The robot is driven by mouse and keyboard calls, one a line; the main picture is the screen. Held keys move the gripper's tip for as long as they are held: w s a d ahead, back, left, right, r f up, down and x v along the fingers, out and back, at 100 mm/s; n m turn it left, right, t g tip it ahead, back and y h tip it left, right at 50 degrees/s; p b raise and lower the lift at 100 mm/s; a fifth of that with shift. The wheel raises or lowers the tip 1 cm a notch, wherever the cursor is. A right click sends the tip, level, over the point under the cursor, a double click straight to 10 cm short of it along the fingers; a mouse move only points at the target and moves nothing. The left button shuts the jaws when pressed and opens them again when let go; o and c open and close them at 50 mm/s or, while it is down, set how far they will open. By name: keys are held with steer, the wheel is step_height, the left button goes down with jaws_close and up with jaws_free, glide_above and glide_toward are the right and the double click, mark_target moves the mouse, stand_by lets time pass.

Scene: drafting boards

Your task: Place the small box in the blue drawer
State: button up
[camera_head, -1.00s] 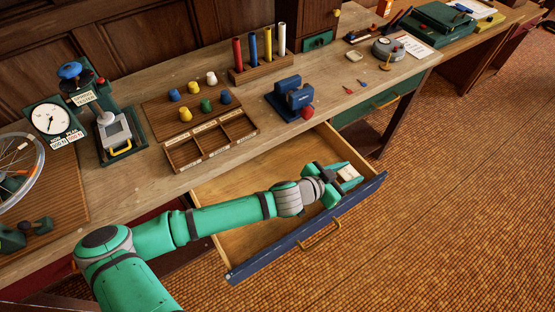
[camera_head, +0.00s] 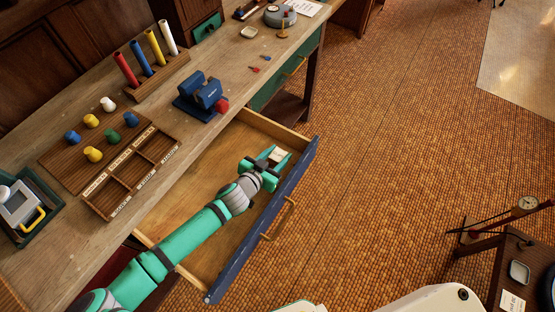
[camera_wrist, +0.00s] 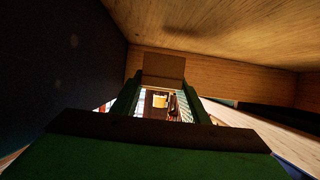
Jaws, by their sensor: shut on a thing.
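The blue drawer (camera_head: 284,200) is pulled open under the bench, its blue front facing the floor side and its wooden inside showing. My gripper (camera_head: 275,157) is in the drawer's space at its far right end, close to the front panel. It is shut on the small box (camera_head: 279,154), a pale block between the green fingers. In the wrist view the box (camera_wrist: 163,68) sits between the fingertips, brownish in shade, with the drawer's wood around it. I cannot tell whether the box touches the drawer floor.
On the bench stand a blue vise (camera_head: 201,94), a compartment tray (camera_head: 110,205), a rack of coloured tubes (camera_head: 157,80) and several coloured knobs. A green drawer (camera_head: 270,85) is shut beside the open one.

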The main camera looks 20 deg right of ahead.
mark_target(274, 164)
steer(key=shift+w+f, duration=0.1)
steer(key=shift+f, duration=1.6)
steer(key=o, duration=1.1)
steer(key=shift+f, duration=0.15)
steer(key=v, duration=1.2)
steer(key=shift+r, duration=0.25)
